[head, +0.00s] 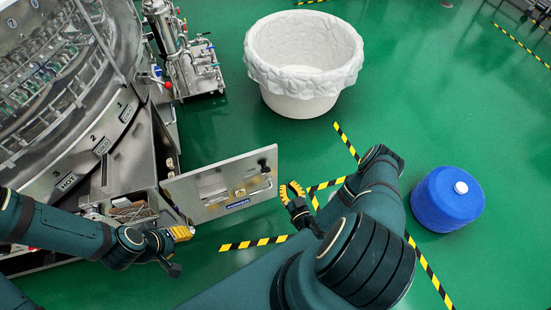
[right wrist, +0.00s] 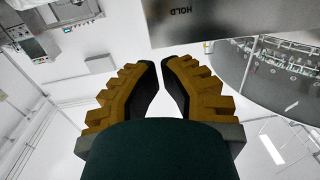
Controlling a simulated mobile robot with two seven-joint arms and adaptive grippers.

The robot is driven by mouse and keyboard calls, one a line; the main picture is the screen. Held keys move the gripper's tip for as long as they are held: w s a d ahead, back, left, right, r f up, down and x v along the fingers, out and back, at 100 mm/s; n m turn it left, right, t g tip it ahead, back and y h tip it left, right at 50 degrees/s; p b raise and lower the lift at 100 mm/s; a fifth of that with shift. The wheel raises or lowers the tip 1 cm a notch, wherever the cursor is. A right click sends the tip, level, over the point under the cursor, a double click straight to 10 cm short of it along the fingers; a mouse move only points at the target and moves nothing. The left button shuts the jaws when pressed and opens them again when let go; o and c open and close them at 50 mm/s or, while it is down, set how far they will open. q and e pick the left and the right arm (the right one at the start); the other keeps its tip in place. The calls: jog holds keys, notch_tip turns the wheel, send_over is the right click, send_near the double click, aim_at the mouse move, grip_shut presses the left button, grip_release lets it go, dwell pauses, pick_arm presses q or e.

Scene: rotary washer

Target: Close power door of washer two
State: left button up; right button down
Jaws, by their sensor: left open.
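The power door (head: 222,183) is a flat metal panel with a handle (head: 264,179) near its right end. It stands swung out from the open metal power box (head: 133,165) below the washer. My left gripper (head: 182,233) is open, low beside the door's left lower part. My right gripper (head: 292,190) is just right of the door's free edge, apparently clear of it. In the right wrist view its yellow fingers (right wrist: 162,66) have close tips with a narrow gap and nothing visible between them. A metal panel marked HOLD (right wrist: 220,20) shows beyond the fingertips.
The round washer (head: 60,90) fills the upper left. A pump unit (head: 180,50) stands behind it. A white lined tub (head: 300,100) stands at top centre and a blue drum (head: 447,200) at right. Green floor with striped tape lies between them.

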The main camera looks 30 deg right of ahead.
aim_at(273, 154)
jog(key=w+b, duration=0.1)
jog(key=w, duration=0.3)
jog(key=w+d+b, duration=0.1)
jog(key=w, duration=0.3)
jog(key=w+d, duration=0.1)
jog(key=w, duration=0.4)
jog(key=shift+d+b, duration=0.2)
jog(key=shift+b, duration=0.2)
jog(key=shift+w+d, duration=0.1)
jog(key=shift+w, duration=0.2)
